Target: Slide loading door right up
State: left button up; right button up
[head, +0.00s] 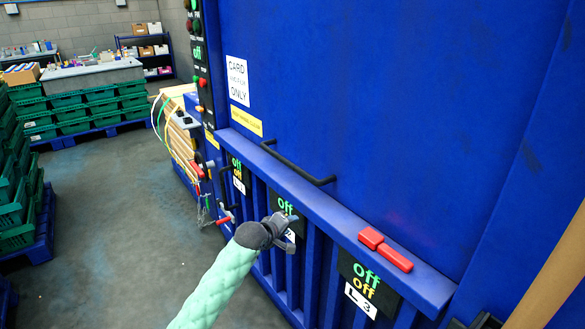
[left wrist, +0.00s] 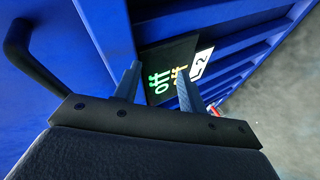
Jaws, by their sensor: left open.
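The large blue door panel (head: 390,90) of the machine fills the right of the head view. A black bar handle (head: 297,165) sits low on it, and the panel's lower edge meets a blue ledge (head: 330,207). My left gripper (head: 286,226) is open and empty, below the handle and ledge, in front of a black "off" sign. In the left wrist view its two fingers (left wrist: 156,88) stand apart before the sign (left wrist: 168,70). A black handle (left wrist: 30,55) shows at the left there, outside the fingers. My right gripper cannot be made out.
Red blocks (head: 385,249) lie on the ledge at the right. A control column (head: 200,60) and red-handled tools (head: 226,217) are left of the door. Green crates (head: 75,115) stand at the back left. The grey floor (head: 110,220) between is clear.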

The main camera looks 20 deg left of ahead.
aim_at(287, 164)
pick_arm(q)
jog(key=w+a+r+n+t, duration=0.1)
jog(key=w+a+r, duration=0.1)
jog(key=w+r, duration=0.1)
jog(key=w+a+r+n+t, duration=0.1)
jog(key=w+r, duration=0.3)
jog(key=r, duration=0.2)
jog(key=w+a+r+n, duration=0.1)
jog(key=w+a+r, duration=0.1)
jog(key=r, duration=0.3)
jog(key=shift+w+a+r+n+t+p, duration=0.15)
jog(key=shift+w+a+n+t+p, duration=0.2)
jog(key=shift+w, duration=0.35)
jog(key=shift+w+d+h, duration=0.1)
jog(key=shift+w+h, duration=0.2)
jog(key=shift+w, duration=0.25)
jog(key=p+x, duration=0.2)
jog(key=x, duration=0.4)
jog(key=shift+w+d, duration=0.1)
jog(key=shift+w, duration=0.15)
pick_arm(e)
notch_tip(287, 164, down, 12)
jog(key=shift+s+d+f, duration=0.2)
jog(key=shift+s+d, duration=0.05)
jog(key=shift+s, duration=0.1)
pick_arm(q)
grip_shut()
pick_arm(e)
jog(key=shift+w+r, duration=0.1)
